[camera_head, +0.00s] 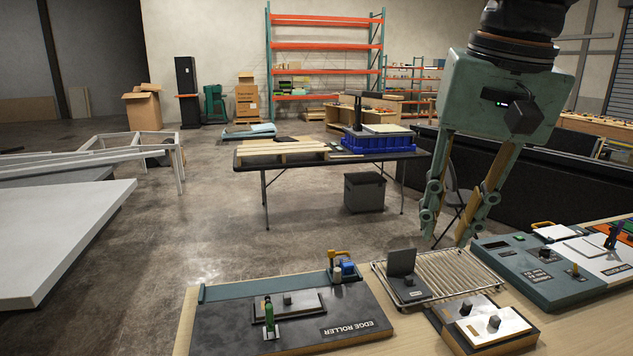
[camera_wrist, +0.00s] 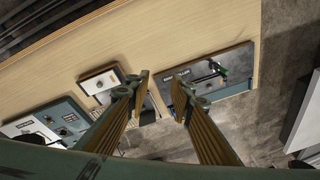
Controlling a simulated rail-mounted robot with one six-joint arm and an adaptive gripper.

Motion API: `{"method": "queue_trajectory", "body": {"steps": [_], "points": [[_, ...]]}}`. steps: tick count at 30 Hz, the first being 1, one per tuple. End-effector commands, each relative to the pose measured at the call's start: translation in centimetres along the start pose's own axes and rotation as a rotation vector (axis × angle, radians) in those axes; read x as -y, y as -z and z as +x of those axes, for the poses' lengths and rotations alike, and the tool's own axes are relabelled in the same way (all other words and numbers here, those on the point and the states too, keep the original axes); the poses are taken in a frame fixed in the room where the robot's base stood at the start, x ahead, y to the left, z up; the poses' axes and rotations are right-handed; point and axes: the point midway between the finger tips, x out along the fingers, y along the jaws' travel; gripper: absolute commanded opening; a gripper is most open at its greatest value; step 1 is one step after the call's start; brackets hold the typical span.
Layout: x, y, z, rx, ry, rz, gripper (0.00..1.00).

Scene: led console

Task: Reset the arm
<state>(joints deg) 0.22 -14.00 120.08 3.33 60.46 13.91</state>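My gripper (camera_head: 450,232) hangs from the upper right in the head view, pointing down. Its green and tan fingers are spread apart, with nothing between them. It is above and behind the wire rack on the workbench and touches nothing that I can see. In the wrist view the two fingers of my gripper (camera_wrist: 162,98) stand apart, with the bench and floor showing between and beyond them.
A wooden workbench (camera_head: 400,335) carries an edge roller board (camera_head: 230,315), a wire rack (camera_head: 455,270) with a dark upright plate (camera_head: 402,262), a white block (camera_head: 500,328) and a teal console (camera_head: 530,285). A folding table (camera_head: 350,158) stands behind.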

Motion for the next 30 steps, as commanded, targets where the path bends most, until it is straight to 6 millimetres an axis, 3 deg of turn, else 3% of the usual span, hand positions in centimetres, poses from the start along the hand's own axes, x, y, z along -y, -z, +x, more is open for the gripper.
{"method": "queue_trajectory", "body": {"steps": [21,30], "points": [[-5.0,-13.3,3.8,-0.076,-0.021,-0.183,0.21],[-6.8,-17.9,6.0,-0.104,-0.032,-0.252,0.21]]}}
